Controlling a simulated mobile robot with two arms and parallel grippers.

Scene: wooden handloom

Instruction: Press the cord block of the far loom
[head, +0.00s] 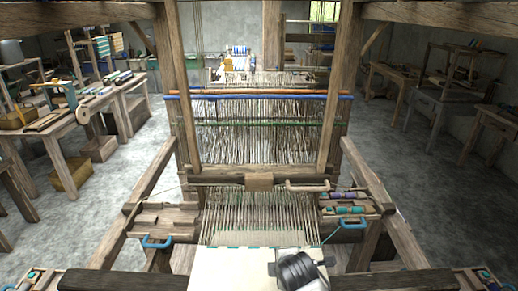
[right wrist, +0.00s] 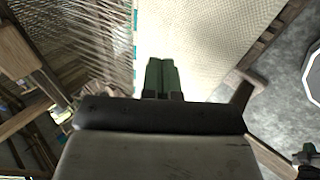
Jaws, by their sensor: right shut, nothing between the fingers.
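My right gripper (right wrist: 162,64) shows in the right wrist view with its two green fingers together and nothing between them. It is over pale woven cloth, beside the warp threads. In the head view a dark rounded part of my right arm covers part of the cloth (head: 228,268) at the bottom; the fingers cannot be made out there. A loom (head: 186,130) stands directly in front of me. Another loom (head: 240,62) shows small behind its threads, partly hidden by posts. I cannot make out a cord block on it. My left gripper is not in view.
The near loom's beater bar (head: 230,180) crosses the threads, with a brown block (head: 259,182) at its middle. Blue handles (head: 157,241) sit at the sides. Workbenches (head: 62,125) line the left, and tables (head: 440,105) the right. Grey floor is open on both sides.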

